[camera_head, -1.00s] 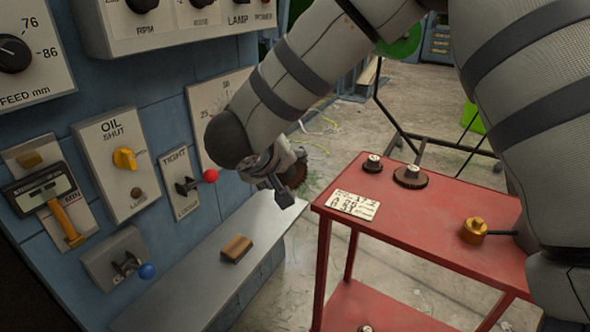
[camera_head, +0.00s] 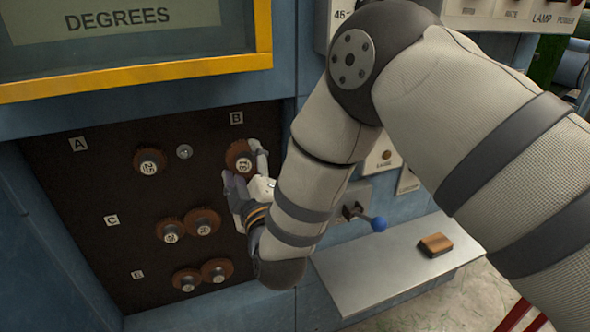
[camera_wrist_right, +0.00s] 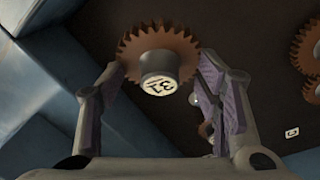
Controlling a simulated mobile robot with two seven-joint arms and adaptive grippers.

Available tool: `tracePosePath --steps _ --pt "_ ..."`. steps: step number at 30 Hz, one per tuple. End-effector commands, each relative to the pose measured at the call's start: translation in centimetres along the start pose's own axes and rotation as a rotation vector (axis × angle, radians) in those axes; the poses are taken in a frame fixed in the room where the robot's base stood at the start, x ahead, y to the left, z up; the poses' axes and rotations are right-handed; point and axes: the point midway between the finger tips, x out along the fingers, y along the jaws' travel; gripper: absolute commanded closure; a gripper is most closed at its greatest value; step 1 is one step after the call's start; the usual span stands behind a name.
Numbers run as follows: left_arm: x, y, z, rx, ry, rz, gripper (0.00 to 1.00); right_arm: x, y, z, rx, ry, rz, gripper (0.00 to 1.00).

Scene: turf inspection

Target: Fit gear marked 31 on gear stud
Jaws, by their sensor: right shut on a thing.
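The gear marked 31 (camera_head: 239,157) is brown and toothed, with a pale numbered hub. It is just below the B label, in front of the dark gear panel (camera_head: 90,205). My right gripper (camera_head: 249,170) is shut on it. In the right wrist view the gear (camera_wrist_right: 158,48) shows between the two fingertips (camera_wrist_right: 160,78), its number facing the camera. A bare silver stud (camera_head: 184,152) is left of it on the panel. I cannot tell whether the gear touches the panel, and what lies behind it is hidden. My left gripper is not in view.
A gear (camera_head: 150,161) sits near the A label. Pairs of gears sit lower, by the C label (camera_head: 112,220) and the E label (camera_head: 138,274). A yellow-framed display (camera_head: 130,40) overhangs above. A metal shelf (camera_head: 370,275) and blue-knobbed lever (camera_head: 378,224) are right of my forearm.

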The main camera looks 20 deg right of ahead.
Motion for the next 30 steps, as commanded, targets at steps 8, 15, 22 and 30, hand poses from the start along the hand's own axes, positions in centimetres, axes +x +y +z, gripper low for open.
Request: tracePosePath --steps 8,15,22,30 --pt "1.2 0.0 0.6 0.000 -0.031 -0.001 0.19 -1.9 -5.4 -8.2 0.008 0.343 -0.079 0.74" --pt "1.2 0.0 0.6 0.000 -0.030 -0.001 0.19 -2.3 -5.7 -9.1 0.012 0.379 -0.086 0.74" --pt "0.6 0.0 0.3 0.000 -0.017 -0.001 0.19 -2.4 -5.4 -9.1 0.012 0.380 -0.086 0.74" --pt "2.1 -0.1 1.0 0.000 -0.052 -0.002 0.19 0.6 -6.2 -8.6 0.015 0.375 -0.091 0.74"
